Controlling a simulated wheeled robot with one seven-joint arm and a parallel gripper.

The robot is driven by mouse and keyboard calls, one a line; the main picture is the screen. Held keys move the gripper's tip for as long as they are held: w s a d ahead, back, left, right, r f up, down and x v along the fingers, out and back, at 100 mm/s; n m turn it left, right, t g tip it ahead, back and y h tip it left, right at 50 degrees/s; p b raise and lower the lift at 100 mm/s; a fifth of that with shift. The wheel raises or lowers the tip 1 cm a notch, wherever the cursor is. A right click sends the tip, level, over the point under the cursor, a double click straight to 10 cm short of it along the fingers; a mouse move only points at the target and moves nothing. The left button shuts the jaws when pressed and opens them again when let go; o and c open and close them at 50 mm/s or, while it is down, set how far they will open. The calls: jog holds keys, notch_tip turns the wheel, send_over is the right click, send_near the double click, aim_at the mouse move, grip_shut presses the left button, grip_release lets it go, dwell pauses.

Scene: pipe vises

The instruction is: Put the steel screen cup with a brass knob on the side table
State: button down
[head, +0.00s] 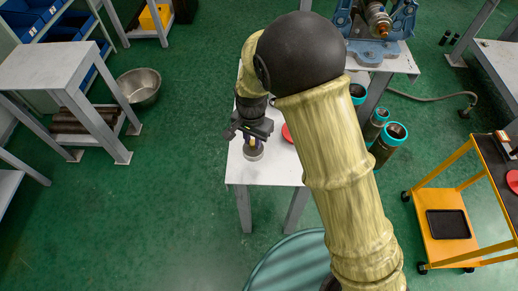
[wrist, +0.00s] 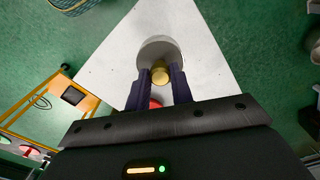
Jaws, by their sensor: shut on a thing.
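The steel screen cup (head: 254,154) hangs under my gripper (head: 253,141) in the head view, over a white tabletop (head: 270,174). Its brass knob (wrist: 160,75) sits between the two dark fingers of my gripper (wrist: 160,78) in the wrist view, and the fingers are shut on it. The round grey cup (wrist: 158,48) also shows there, just beyond the fingertips. I cannot tell whether the cup touches the tabletop. A grey-white table (head: 45,62) stands at the left in the head view. Which table is the side table is not clear.
A red round thing (head: 287,133) lies on the white tabletop beside my arm. A blue vise (head: 375,50) stands at the back right, with teal-rimmed containers (head: 388,144) below. A yellow cart (head: 444,200) is at the right. A metal bowl (head: 139,87) is on the floor.

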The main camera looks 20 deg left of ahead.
aim_at(253, 151)
jog(key=shift+f, duration=1.35)
jog(key=shift+f, duration=1.85)
jog(key=shift+f, duration=0.15)
jog(key=c, duration=1.2)
grip_release()
jog(key=shift+c, duration=0.2)
